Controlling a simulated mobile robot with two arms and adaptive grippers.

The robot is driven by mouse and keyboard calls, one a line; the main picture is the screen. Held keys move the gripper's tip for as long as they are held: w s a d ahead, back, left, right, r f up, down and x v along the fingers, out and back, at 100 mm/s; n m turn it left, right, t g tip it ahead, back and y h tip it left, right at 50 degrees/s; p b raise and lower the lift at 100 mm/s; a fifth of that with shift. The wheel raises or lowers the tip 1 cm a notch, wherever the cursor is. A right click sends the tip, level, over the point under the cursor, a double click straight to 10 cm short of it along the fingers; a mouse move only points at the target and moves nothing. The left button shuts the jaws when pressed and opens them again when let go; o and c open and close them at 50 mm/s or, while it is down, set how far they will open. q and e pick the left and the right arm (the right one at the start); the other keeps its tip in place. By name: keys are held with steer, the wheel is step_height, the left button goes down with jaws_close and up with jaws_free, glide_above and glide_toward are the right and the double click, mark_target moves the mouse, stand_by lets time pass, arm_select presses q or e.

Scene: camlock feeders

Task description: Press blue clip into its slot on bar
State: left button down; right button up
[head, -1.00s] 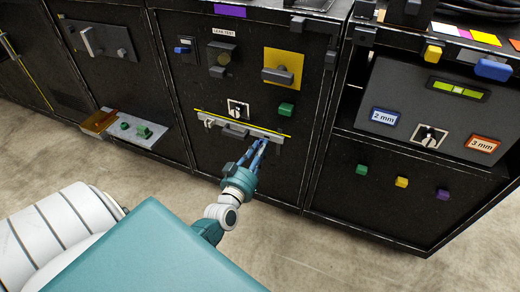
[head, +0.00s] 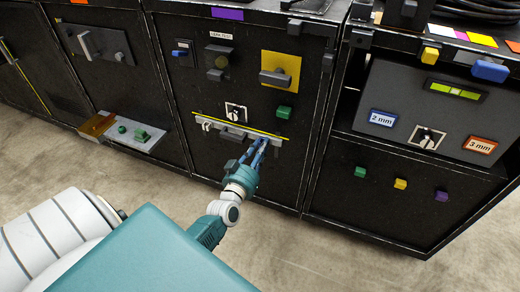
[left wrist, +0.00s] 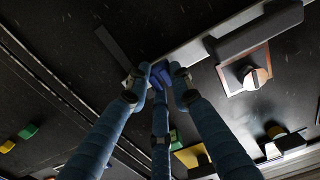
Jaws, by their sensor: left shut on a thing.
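A blue clip (left wrist: 160,72) sits between my left gripper's fingertips in the left wrist view, right at the edge of the grey bar (left wrist: 190,52). My left gripper (head: 260,144) is shut on it at the right end of the bar (head: 212,126) on the front of the middle black cabinet. The fingers cover most of the clip, and it cannot be told apart from the blue fingers in the head view. The slot is hidden, so I cannot tell how deep the clip sits. My right gripper is not in view.
A rotary switch (head: 236,112) and a green block (head: 284,112) are just above the bar. A yellow plate with a handle (head: 280,72) is higher up. A grey shelf (head: 125,133) juts out at left. The floor in front is clear.

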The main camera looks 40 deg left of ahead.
arm_select(q)
steer(key=shift+w, duration=0.15)
steer(key=c, duration=1.5)
jaws_free()
steer(key=shift+o, duration=0.2)
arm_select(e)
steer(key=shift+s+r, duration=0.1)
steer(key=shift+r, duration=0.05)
arm_select(q)
steer(key=p+v, duration=0.1)
steer(key=v, duration=1.5)
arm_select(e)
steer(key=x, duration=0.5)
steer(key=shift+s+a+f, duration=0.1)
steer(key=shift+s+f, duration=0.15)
arm_select(q)
steer(key=shift+a, duration=0.1)
